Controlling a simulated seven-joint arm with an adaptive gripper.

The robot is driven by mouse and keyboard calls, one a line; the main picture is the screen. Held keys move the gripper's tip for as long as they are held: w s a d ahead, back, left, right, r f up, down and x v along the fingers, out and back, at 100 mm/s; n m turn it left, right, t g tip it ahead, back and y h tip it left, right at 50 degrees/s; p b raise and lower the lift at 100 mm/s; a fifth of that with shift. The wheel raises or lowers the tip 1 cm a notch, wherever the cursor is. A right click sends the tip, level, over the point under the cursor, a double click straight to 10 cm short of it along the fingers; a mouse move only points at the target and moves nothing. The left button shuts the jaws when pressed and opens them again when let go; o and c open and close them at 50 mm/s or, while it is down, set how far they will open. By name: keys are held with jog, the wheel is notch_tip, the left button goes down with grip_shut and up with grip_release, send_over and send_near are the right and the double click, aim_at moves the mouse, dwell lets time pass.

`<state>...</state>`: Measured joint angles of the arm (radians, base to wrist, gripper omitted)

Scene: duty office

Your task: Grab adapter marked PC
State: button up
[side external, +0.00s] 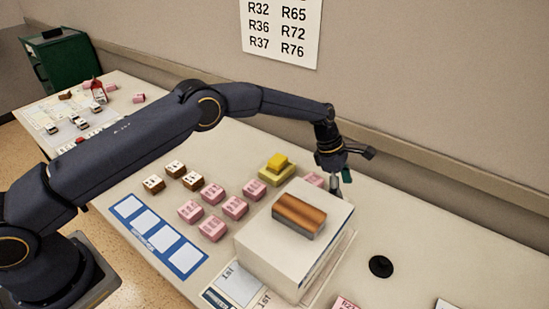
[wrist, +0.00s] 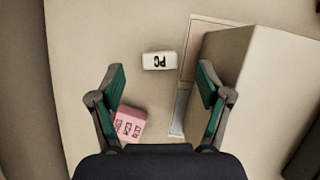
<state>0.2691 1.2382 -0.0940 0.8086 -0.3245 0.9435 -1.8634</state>
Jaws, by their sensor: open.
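The adapter marked PC (wrist: 159,61) is a small white block with black letters, lying on the table in the upper middle of the wrist view. The letters look upside down there. I cannot make it out in the side view, where the white box and my gripper are in the way. My gripper (wrist: 160,75) is open, with green-padded fingers apart and nothing between them. The adapter shows between and slightly beyond the fingertips, touching neither. In the side view my gripper (side external: 340,182) points down behind the white box.
A large white box (side external: 270,247) with a brown-topped block (side external: 299,215) stands close to my gripper; its side (wrist: 240,75) shows at right. A pink block (wrist: 129,123) lies by the left finger. Several pink blocks, brown blocks and a yellow piece (side external: 277,168) are left of the box.

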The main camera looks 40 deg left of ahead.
jog(key=f, duration=0.5)
jog(key=shift+d, duration=0.35)
jog(key=shift+w+d+f, duration=0.1)
jog(key=shift+d+f, duration=0.1)
jog(key=shift+f, duration=0.25)
jog(key=c, duration=1)
jog(key=shift+c, duration=0.2)
